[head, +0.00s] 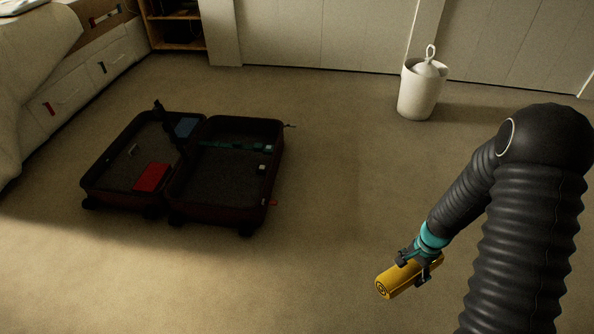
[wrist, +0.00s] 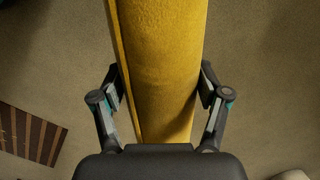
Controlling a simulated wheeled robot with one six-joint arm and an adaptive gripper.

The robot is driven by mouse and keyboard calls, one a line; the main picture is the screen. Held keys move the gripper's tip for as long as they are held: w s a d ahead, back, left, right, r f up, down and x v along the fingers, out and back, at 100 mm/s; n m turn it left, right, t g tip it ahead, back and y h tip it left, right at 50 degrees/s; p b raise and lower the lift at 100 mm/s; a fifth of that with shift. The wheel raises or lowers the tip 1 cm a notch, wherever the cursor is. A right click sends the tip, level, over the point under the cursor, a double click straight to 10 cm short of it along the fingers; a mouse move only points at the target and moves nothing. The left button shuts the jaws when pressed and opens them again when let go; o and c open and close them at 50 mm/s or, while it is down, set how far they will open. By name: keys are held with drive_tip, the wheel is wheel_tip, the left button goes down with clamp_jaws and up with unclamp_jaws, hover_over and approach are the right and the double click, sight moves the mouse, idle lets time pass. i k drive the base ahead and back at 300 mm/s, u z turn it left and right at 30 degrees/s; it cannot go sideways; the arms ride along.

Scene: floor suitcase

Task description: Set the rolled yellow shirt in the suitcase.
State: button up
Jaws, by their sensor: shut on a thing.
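The rolled yellow shirt (head: 400,279) is in my gripper (head: 418,268), at the lower right of the head view. In the wrist view the rolled yellow shirt (wrist: 162,70) runs lengthwise between the two fingers of my gripper (wrist: 164,95), which are shut on its sides. The open suitcase (head: 240,214) lies on the floor at the left of the head view, well apart from my gripper. Its two dark halves lie side by side. A red item (head: 151,177) and a blue item (head: 186,127) are in the left half. The right half has a largely bare floor.
A white bin (head: 419,92) stands by the back wall. A bed (head: 75,70) with drawers is at the upper left, with a wooden shelf (head: 172,25) beyond it. Open carpet lies between the suitcase and my gripper. A brown striped thing (wrist: 28,135) shows in the wrist view.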

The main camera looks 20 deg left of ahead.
sight(218, 184)
drive_tip(key=u, duration=1.75)
drive_tip(key=i, duration=1.65)
